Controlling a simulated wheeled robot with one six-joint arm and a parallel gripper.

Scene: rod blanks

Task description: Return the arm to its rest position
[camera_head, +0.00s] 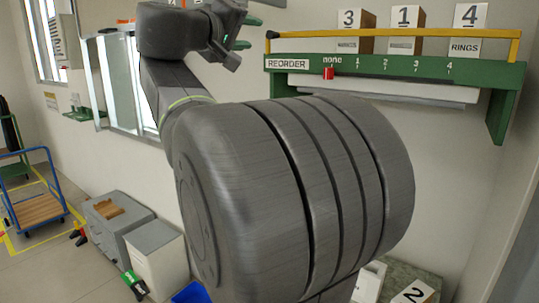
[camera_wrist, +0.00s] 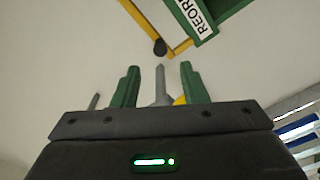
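My arm fills the middle of the head view, with a large dark grey link in front. My gripper (camera_head: 244,32) is raised at the top, left of the reorder shelf, and partly hidden by the wrist. In the wrist view its two green fingers (camera_wrist: 159,68) stand apart. A grey pointed shape (camera_wrist: 160,88) shows between them without touching either finger; I cannot tell what it is. No rod is seen held.
A green REORDER rail (camera_head: 400,66) with a red slider (camera_head: 328,73) and numbered boxes (camera_head: 405,28) is on the wall at right. Grey bin (camera_head: 118,222), white bin (camera_head: 157,258) and blue cart (camera_head: 36,207) stand at left. My arm hides the middle.

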